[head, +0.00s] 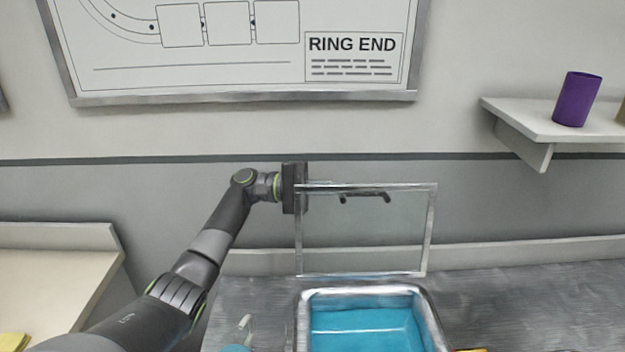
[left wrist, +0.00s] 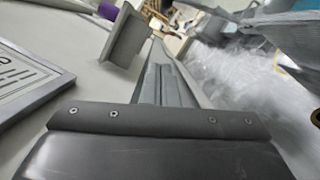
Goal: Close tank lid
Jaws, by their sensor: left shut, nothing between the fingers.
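The tank (head: 437,322) is a metal-rimmed basin of blue liquid, low centre in the head view. Its lid (head: 431,230), a clear pane in a metal frame, stands upright at the tank's back edge, so the tank is open. A dark handle (head: 365,197) shows near the lid's upper edge. My left gripper (head: 318,184) is at the lid's upper left corner, shut and empty. Its fingers are partly hidden around the pane, and I cannot tell whether they touch it. A blurred clear surface fills the right of the left wrist view. My right gripper is not in view.
A wall shelf (head: 535,125) with a purple cup (head: 577,98) is at the upper right. A framed board (head: 240,97) hangs above the lid. The grey bench (head: 530,300) has free room right of the tank. A pale table (head: 50,285) stands at the left.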

